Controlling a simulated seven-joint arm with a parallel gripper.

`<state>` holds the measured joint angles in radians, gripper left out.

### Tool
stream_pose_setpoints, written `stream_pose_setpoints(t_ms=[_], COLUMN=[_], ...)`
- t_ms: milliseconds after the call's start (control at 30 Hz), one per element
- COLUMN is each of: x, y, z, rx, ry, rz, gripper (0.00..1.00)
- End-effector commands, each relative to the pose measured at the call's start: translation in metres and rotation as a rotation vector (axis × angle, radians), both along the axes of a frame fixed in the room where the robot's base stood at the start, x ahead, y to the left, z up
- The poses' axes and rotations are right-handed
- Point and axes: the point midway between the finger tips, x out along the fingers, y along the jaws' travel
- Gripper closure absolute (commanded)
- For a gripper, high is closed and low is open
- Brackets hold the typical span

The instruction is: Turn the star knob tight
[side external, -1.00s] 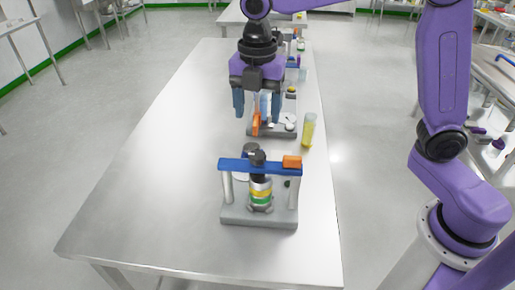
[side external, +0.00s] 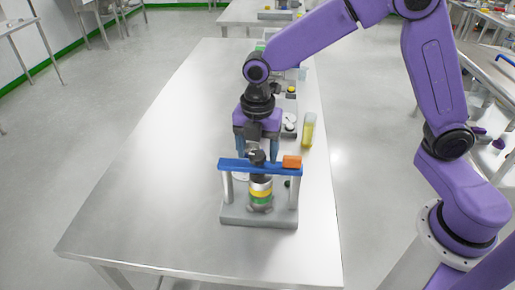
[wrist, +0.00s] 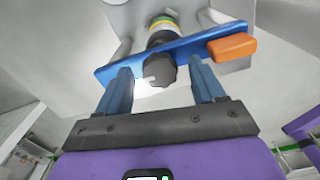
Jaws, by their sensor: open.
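The black star knob (side external: 256,157) sits on the blue crossbar (side external: 236,165) of a small press frame; the wrist view also shows the knob (wrist: 160,70). My gripper (side external: 255,153) points down at the far side of the crossbar, close to the knob. In the wrist view its two blue-grey fingers (wrist: 161,66) are apart, with the knob showing in the gap between their tips. I cannot tell whether either finger touches it. Below the bar, a black, yellow and green stack (side external: 261,191) stands on the grey base (side external: 259,218).
An orange block (side external: 292,161) sits on the crossbar's right end. A yellow-filled tube (side external: 308,131) stands behind to the right, and another grey fixture (side external: 289,130) lies further back. The steel table (side external: 150,190) is clear on the left and in front.

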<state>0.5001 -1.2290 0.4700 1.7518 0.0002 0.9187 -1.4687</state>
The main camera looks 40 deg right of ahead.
Motion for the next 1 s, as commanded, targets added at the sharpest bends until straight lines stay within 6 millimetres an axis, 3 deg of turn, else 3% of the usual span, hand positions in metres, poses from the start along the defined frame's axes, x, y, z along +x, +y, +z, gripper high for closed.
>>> stream_pose_setpoints(t_ms=[67, 200, 233, 633, 1000], x=[0.0000, -0.0001, -0.0001, 0.0001, 0.0000], y=[0.0000, 0.0001, 0.0001, 0.0002, 0.0002], z=[0.0002, 0.0003, 0.0004, 0.0008, 0.0010], rx=[0.000, 0.000, 0.000, 0.000, -0.001], ry=[0.000, 0.000, 0.000, 0.000, 0.000], rz=[0.000, 0.000, 0.000, -0.058, -0.336], gripper=[0.35, 0.81, 0.88, 0.88, 0.88])
